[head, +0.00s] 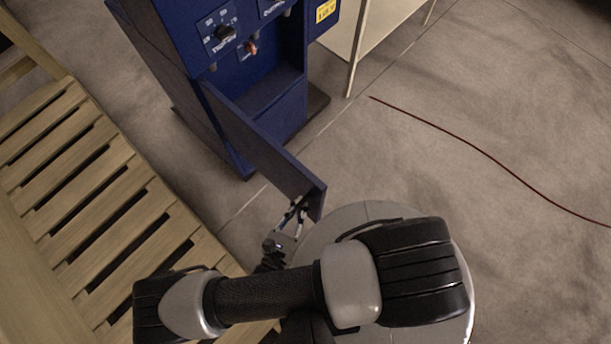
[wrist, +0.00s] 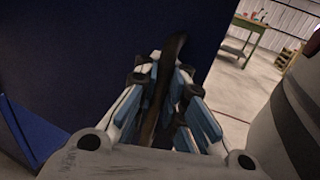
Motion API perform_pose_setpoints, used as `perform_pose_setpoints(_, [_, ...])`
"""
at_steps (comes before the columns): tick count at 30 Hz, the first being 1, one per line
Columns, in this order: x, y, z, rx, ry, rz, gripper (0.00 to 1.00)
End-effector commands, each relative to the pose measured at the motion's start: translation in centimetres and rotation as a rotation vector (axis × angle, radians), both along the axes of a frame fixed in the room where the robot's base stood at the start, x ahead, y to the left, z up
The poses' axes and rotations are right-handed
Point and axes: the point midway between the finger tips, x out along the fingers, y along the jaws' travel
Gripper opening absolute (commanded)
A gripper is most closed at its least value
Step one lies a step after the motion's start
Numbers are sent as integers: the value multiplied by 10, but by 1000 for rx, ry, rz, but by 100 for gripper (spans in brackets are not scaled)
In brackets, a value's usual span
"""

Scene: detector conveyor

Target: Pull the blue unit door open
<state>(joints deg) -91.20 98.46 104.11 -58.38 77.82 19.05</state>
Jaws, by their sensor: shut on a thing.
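The blue unit (head: 225,75) stands at the top of the head view. Its blue door (head: 262,145) is swung out from the unit toward me, and a dark compartment shows behind it. My gripper (head: 297,212) is at the door's free end, low near the edge. In the wrist view the door (wrist: 75,50) fills much of the left and middle. There my gripper (wrist: 160,90) has its fingers closed around a dark upright handle (wrist: 168,75) on the door. The exact contact points are partly hidden by the fingers.
A slatted wooden bench (head: 85,190) lies to the left, close to my arm. A pale table (head: 370,30) stands right of the unit. A thin dark red cable (head: 480,150) lies on the floor at the right, which is otherwise open. A green workbench (wrist: 245,30) is far off.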

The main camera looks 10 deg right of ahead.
Motion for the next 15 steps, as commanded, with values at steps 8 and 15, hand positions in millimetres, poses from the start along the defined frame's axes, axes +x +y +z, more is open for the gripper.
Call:
perform_pose_setpoints(8, [-4,2,-2,-3,5,-1,0])
perform_pose_setpoints(15, [-4,2,-2,-3,6,-1,0])
